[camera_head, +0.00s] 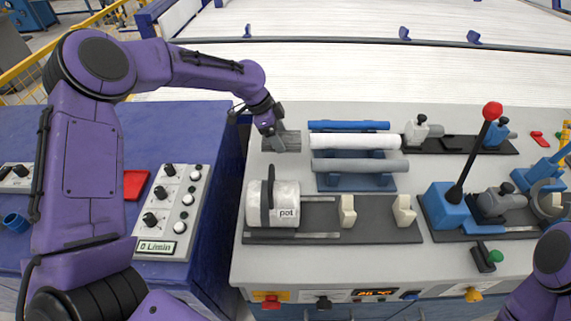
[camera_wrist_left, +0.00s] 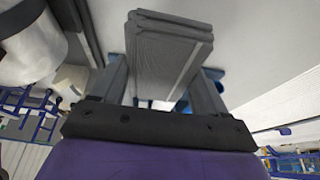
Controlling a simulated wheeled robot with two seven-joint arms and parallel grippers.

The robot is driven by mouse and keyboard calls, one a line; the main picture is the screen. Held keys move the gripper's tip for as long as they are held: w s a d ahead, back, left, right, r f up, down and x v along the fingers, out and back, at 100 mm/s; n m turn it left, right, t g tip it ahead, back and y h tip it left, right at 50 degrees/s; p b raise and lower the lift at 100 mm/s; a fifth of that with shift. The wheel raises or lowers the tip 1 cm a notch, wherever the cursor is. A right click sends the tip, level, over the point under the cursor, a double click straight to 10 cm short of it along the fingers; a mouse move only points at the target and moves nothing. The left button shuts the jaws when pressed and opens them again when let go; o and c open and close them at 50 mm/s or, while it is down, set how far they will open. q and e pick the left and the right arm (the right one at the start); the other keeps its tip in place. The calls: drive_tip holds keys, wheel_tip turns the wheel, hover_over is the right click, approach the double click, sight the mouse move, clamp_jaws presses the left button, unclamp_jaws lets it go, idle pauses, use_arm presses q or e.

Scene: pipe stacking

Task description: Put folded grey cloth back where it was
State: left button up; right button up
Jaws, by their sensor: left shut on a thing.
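The folded grey cloth (camera_head: 288,142) is at the back left of the light grey worktop (camera_head: 262,110). My left gripper (camera_head: 272,130) is shut on it from above. In the left wrist view the layered cloth (camera_wrist_left: 168,52) sits between the two fingers of the left gripper (camera_wrist_left: 162,88). I cannot tell whether the cloth touches the worktop. Part of my right arm shows at the lower right edge of the head view, but its gripper is out of view.
A blue, a white and a grey pipe (camera_head: 360,165) lie in a rack (camera_head: 355,183) right of the cloth. A blue lever unit (camera_head: 447,207) is farther right.

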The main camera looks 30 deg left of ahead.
sight(265, 139)
use_arm(q)
drive_tip(key=f, duration=0.3)
drive_tip(key=f+p, duration=0.1)
drive_tip(key=f, duration=0.5)
drive_tip(key=shift+s+a+p, duration=0.15)
drive_tip(key=shift+s+p, duration=0.15)
drive_tip(key=shift+p, duration=0.1)
drive_tip(key=shift+w+f, duration=0.1)
drive_tip(key=shift+f, duration=0.15)
drive_tip(key=shift+r, duration=0.1)
drive_tip(key=shift+f+b, duration=0.2)
drive_tip(key=shift+b, duration=0.1)
drive_tip(key=o, duration=1)
drive_tip(key=shift+r+p, duration=0.4)
drive_tip(key=b+v, duration=0.2)
drive_tip(key=v, duration=0.9)
drive_tip(key=shift+s+a+r, duration=0.15)
drive_tip(key=shift+s+r, duration=0.05)
drive_tip(key=shift+r, duration=0.1)
